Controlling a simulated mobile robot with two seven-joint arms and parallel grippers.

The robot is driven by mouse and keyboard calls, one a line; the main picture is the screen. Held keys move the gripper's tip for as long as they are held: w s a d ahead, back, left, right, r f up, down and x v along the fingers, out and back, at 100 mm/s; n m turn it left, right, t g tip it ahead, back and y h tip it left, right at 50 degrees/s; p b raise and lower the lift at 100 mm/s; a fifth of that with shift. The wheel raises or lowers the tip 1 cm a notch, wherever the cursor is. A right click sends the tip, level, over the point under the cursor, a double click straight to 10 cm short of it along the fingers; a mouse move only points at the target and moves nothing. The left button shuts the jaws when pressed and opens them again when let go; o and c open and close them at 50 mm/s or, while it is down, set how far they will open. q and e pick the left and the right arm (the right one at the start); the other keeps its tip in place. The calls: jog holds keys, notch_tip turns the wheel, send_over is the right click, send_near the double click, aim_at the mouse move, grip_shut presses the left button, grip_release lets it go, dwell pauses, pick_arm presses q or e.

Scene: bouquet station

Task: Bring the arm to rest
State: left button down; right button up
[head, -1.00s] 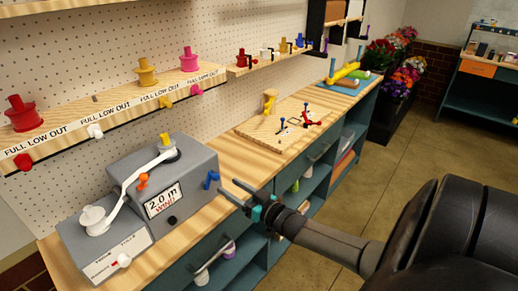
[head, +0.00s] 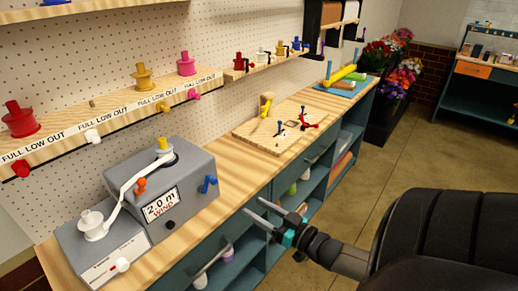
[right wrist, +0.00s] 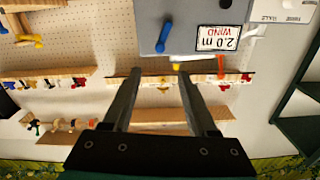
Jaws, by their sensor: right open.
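My right gripper (head: 268,214) is open and empty in the head view, in front of the workbench's front edge. Its two fingers also show in the right wrist view (right wrist: 155,85), spread apart with nothing between them. The grey winding machine (head: 200,172) stands on the bench to the left of the gripper, apart from it. It has a "2.0 m WIND" label, an orange knob, a blue handle and a white ribbon running to a white spool. The winding machine also shows upside down in the right wrist view (right wrist: 180,28). My left gripper is not in view.
The wooden bench top (head: 225,205) runs away to the right, with a wooden board (head: 262,138) holding small tools. A shelf (head: 110,112) with coloured spools is on the pegboard. Flowers (head: 385,62) stand beyond the bench. The floor (head: 420,150) at right is open.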

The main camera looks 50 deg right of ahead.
dwell(0.4)
jog(key=s+a+f+g+h+b, duration=0.1)
jog(key=s+f+g+b, duration=0.2)
jog(key=f, duration=0.8)
jog(key=s+a+f+g+b, duration=0.2)
jog(key=s+f, duration=0.3)
jog(key=f, duration=0.5)
jog(key=s+a+f+g+h+b, duration=0.1)
jog(key=s+f+g+b, duration=0.2)
jog(key=f, duration=0.8)
jog(key=s+a+f+n+g+b, duration=0.1)
jog(key=s+a+f+g+b, duration=0.1)
jog(key=s+a+f+g, duration=0.2)
jog(key=s+a+f+n+g+b, duration=0.2)
jog(key=s+a+f+g, duration=0.3)
jog(key=s+a+f, duration=0.5)
jog(key=s+f+b, duration=0.1)
jog(key=s+f, duration=0.5)
jog(key=s, duration=0.1)
jog(key=shift+s+a+y+b, duration=0.35)
jog(key=shift+s+y, duration=0.05)
jog(key=shift+f, duration=0.1)
